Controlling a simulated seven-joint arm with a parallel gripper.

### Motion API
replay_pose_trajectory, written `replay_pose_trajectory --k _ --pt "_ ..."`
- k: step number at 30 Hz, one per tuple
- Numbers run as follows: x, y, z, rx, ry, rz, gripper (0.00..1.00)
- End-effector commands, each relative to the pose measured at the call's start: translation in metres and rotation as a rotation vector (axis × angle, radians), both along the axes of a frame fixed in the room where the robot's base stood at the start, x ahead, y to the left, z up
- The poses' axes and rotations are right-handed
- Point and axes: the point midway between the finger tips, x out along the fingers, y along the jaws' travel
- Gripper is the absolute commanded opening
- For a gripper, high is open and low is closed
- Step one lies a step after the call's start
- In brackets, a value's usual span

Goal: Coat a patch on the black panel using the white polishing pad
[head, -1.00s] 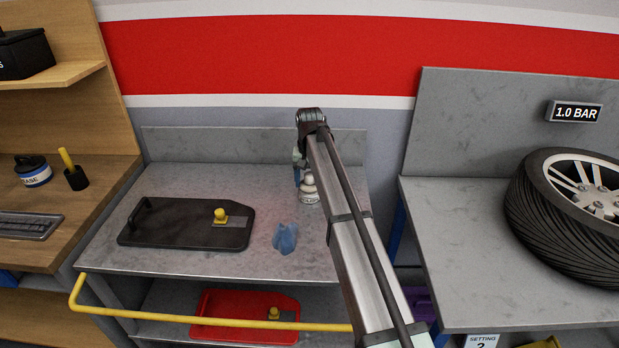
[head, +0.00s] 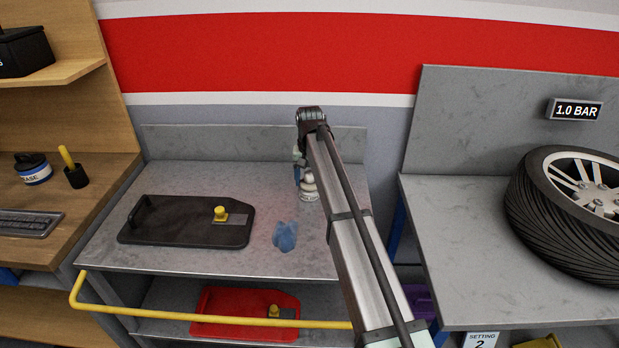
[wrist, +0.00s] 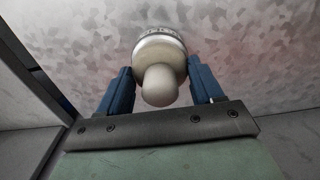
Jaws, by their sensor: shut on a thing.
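The white polishing pad (head: 309,189) stands upright on the grey metal bench, right of the black panel. In the wrist view its rounded knob (wrist: 160,86) sits between the two blue fingers of my gripper (wrist: 161,88). My gripper is shut on the pad; in the head view it is partly hidden behind my arm. The pad's underside is hidden. The black panel (head: 172,222) lies flat on the bench to the left, with a handle at its left end and a yellow knob (head: 220,213) on a grey plate at its right.
A crumpled blue cloth (head: 285,236) lies between panel and pad. A red panel (head: 240,312) is on the shelf below, behind a yellow rail (head: 200,319). A tyre (head: 570,215) rests on the right bench.

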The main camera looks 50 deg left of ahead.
Motion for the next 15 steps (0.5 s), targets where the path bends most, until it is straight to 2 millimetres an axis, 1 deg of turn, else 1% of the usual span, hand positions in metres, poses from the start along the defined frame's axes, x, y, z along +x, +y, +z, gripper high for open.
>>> replay_pose_trajectory --k 15 --pt "0.0000 0.0000 -0.0051 0.000 0.000 0.000 0.41"
